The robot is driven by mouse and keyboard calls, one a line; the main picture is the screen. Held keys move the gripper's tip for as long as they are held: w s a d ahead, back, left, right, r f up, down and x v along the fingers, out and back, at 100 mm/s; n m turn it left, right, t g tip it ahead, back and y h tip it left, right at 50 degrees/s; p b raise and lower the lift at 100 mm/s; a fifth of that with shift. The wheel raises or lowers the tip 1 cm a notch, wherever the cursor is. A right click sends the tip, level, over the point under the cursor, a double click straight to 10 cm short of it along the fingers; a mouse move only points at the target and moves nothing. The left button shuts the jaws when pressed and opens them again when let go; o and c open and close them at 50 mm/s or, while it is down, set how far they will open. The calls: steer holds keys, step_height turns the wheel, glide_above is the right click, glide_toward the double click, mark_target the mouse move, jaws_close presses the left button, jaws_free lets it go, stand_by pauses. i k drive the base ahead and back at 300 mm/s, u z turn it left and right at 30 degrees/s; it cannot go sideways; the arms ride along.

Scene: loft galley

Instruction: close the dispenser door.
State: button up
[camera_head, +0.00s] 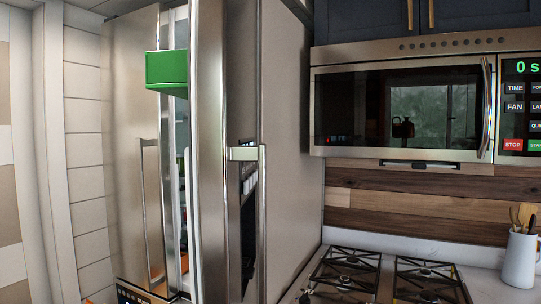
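A tall stainless fridge stands at the left of the view. Its right door (211,120) stands nearly edge-on to me, with a metal handle (262,215) and a dark recess (247,200) that looks like a dispenser. The left door (130,120) has its own long handle (150,215), and a dark panel with small marks (135,296) shows at its bottom. A gap between the doors shows part of the interior, so at least one door is open; how far is hard to tell. My gripper is not in view.
A green box-like object (166,70) shows high at the gap; its support is unclear. To the right are a gas cooktop (385,280), a microwave (400,105) above it, and a white utensil mug (519,260). A plank wall (87,150) stands left.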

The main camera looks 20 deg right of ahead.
mark_target(218, 73)
steer(key=z, duration=2.35)
steer(key=k, duration=0.85)
steer(key=u, duration=2.45)
steer(key=i, duration=0.15)
steer(key=z, duration=0.25)
